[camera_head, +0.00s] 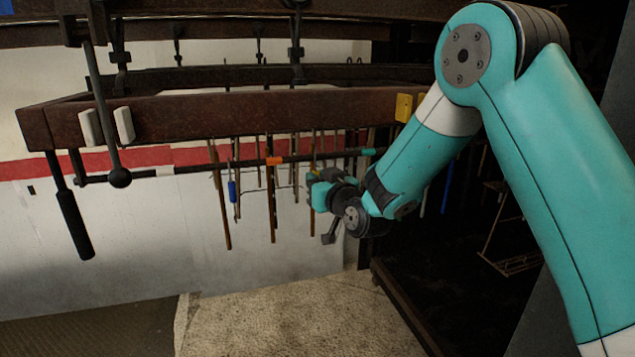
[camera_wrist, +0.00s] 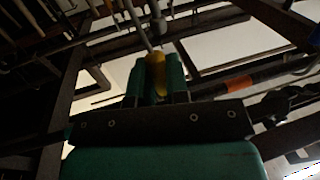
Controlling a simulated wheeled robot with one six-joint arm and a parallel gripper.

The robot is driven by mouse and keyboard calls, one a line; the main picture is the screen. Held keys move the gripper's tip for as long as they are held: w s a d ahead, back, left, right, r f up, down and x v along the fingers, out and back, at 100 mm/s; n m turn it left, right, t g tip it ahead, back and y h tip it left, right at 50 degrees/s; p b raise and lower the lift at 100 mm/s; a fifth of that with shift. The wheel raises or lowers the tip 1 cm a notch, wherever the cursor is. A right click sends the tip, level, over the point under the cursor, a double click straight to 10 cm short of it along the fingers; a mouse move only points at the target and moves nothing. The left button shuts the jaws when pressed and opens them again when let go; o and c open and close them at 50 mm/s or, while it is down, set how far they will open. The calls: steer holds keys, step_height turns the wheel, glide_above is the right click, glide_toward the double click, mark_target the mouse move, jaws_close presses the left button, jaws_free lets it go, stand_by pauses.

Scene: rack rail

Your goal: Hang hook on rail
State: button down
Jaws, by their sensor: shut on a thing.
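My gripper (camera_head: 322,188) is in the middle of the head view, just below the rail (camera_head: 225,165). The rail is a dark, nearly level bar with an orange band, below a brown wooden beam. In the wrist view my gripper (camera_wrist: 157,85) is shut on the hook (camera_wrist: 156,72), which shows a yellow part between the fingers and a thin grey shaft beyond them. The rail (camera_wrist: 270,76) with its orange band runs at the right of the wrist view, apart from the visible part of the hook. The hook's far end is unclear in the dark.
The brown beam (camera_head: 260,112) runs above the rail. Several thin rods (camera_head: 271,215) hang behind it. A dark-handled tool (camera_head: 74,222) and a ball-ended rod (camera_head: 120,177) hang at the left. A yellow block (camera_head: 403,107) sits on the beam's right end. Open floor (camera_head: 290,315) lies below.

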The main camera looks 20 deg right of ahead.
steer(key=shift+f, duration=0.2)
stand_by(0.3)
steer(key=c, duration=1)
jaws_free()
steer(key=shift+c, duration=0.2)
steer(key=b+v, duration=1.3)
steer(key=v, duration=0.4)
steer(key=shift+s+b, duration=0.2)
steer(key=shift+b, duration=0.2)
steer(key=shift+d+r, duration=0.1)
steer(key=shift+r, duration=0.05)
